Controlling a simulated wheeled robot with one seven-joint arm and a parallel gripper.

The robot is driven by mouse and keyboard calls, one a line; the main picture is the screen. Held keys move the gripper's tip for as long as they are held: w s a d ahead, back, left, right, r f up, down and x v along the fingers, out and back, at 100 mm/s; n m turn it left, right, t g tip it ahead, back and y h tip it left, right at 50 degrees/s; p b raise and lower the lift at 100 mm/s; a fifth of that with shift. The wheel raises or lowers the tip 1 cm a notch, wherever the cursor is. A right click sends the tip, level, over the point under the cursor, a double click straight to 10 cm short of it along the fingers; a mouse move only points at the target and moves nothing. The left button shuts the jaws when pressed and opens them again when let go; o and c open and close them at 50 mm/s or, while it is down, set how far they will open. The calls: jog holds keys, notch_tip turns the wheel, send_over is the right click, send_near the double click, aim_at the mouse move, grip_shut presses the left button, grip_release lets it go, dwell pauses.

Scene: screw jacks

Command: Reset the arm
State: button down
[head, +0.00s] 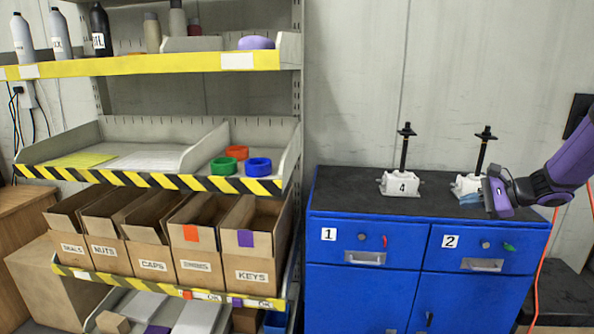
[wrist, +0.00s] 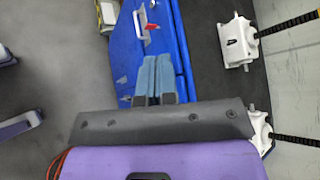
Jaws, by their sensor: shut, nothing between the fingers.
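My purple arm comes in from the right in the head view. My gripper (head: 470,198) is over the right part of the blue cabinet's dark top, in front of the right screw jack (head: 466,182). It hides part of that jack's white base. In the wrist view my gripper's blue fingers (wrist: 155,76) are together with nothing between them. The right jack is partly hidden there behind my gripper body (wrist: 262,128).
The blue cabinet (head: 362,282) has drawers marked 1 and 2, with red and green keys or tags. A shelf rack (head: 150,66) with bottles, rings and labelled boxes stands left. An orange cable (head: 540,268) hangs right. The cabinet top's left part is clear.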

jog(key=s+a+r+n+g+h, duration=0.2)
jog(key=s+a+r+n+g, duration=0.15)
jog(key=s+a+r, duration=0.35)
jog(key=s+a+r+n+g+h, duration=0.1)
jog(key=s+a+r+n+g, duration=0.15)
jog(key=s+a+n, duration=0.55)
jog(key=s+a+r+n+t+h, duration=0.1)
jog(key=s+a+r+n+h, duration=0.1)
jog(key=s, duration=0.7)
jog(key=s+a+r+n+t+h, duration=0.2)
jog(key=s+a+n+h, duration=0.1)
jog(key=s, duration=0.5)
jog(key=shift+s+a+r+n+h, duration=0.2)
jog(key=shift+s+r+n+h, duration=0.15)
jog(key=shift+n+h, duration=0.25)
